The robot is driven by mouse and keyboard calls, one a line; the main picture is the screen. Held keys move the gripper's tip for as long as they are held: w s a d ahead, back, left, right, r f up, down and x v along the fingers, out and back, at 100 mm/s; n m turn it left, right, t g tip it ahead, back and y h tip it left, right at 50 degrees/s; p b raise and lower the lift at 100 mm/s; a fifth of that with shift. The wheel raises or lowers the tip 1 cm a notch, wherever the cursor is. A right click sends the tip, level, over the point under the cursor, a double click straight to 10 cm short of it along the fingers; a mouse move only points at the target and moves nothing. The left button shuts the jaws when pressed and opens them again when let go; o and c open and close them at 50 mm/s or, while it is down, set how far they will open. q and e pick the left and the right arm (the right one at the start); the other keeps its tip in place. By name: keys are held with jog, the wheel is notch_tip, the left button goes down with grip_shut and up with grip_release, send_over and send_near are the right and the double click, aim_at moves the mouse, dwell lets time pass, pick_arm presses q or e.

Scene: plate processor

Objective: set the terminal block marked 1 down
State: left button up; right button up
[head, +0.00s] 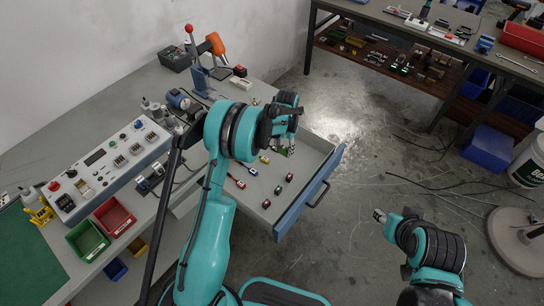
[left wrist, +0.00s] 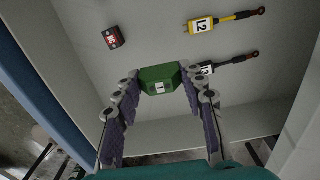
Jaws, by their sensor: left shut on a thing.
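The green terminal block marked 1 (left wrist: 160,86) is between the fingertips of my left gripper (left wrist: 160,78), which is shut on it. In the left wrist view it shows over the pale floor of the open drawer; I cannot tell whether it touches the floor. In the head view my left gripper (head: 287,135) is over the drawer (head: 308,146), with a bit of green below it. My right gripper (head: 379,215) is over the floor at the right, apart from the drawer; its fingers are too small to read.
A red block (left wrist: 113,37), a yellow lead marked L2 (left wrist: 203,24) and a black lead marked L3 (left wrist: 230,61) lie in the drawer near the green block. The drawer's blue front (head: 304,205) stands out from the grey bench. A control box (head: 100,165) is at the left.

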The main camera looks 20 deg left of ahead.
pick_arm(q)
jog(key=b, duration=0.2)
send_over(274, 156)
notch_tip(274, 156, down, 4)
jog(key=shift+w+r, duration=0.1)
notch_tip(274, 156, down, 4)
jog(key=shift+b, duration=0.6)
jog(key=shift+r, duration=0.1)
jog(key=shift+f, duration=0.2)
jog(key=o, duration=0.9)
jog(key=shift+r, duration=0.15)
